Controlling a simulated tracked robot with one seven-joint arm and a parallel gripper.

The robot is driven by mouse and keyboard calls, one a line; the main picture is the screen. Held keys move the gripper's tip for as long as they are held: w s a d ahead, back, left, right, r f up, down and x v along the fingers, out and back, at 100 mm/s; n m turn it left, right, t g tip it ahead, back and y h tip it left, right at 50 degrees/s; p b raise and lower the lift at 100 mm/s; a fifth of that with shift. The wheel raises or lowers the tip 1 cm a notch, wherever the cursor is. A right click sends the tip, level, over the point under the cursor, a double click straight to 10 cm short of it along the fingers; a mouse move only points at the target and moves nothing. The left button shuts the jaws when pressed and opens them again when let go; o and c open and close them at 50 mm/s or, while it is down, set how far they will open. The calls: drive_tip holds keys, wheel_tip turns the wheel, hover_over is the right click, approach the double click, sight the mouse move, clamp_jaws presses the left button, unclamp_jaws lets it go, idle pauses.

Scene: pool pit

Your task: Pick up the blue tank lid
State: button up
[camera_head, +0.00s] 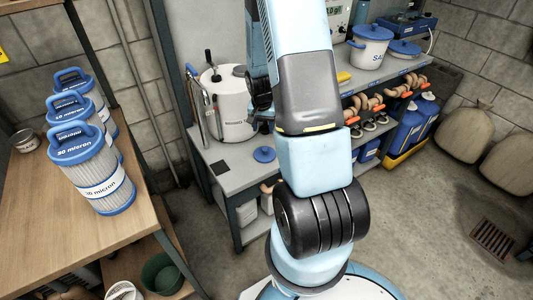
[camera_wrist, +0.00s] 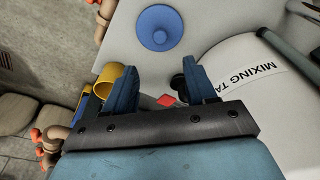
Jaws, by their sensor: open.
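The blue tank lid (camera_head: 264,154) is a small round disc lying flat on the grey bench top, in front of the white mixing tank (camera_head: 232,118). In the wrist view the lid (camera_wrist: 158,28) shows whole, with a raised knob at its middle. It lies beyond my fingertips, roughly in line with the space between them. My gripper (camera_wrist: 160,80) is open, and I see no object held between its fingers. The lettered side of the mixing tank (camera_wrist: 255,85) is to the right in the wrist view. In the head view my arm hides most of my gripper.
A wooden shelf (camera_head: 140,225) at left carries several blue-capped filter cartridges (camera_head: 95,175). A dark square (camera_head: 219,168) lies near the bench's front corner. Orange-handled pipe fittings line the bench's lower side.

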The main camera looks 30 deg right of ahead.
sight(265, 149)
drive_tip(key=shift+w+d+f, duration=0.25)
drive_tip(key=shift+f, duration=2)
drive_tip(key=shift+w+d+f, duration=0.2)
drive_tip(key=shift+w+f, duration=0.05)
drive_tip(key=shift+f, duration=2)
drive_tip(key=shift+w+d+f, duration=0.25)
drive_tip(key=shift+f, duration=2)
clamp_jaws()
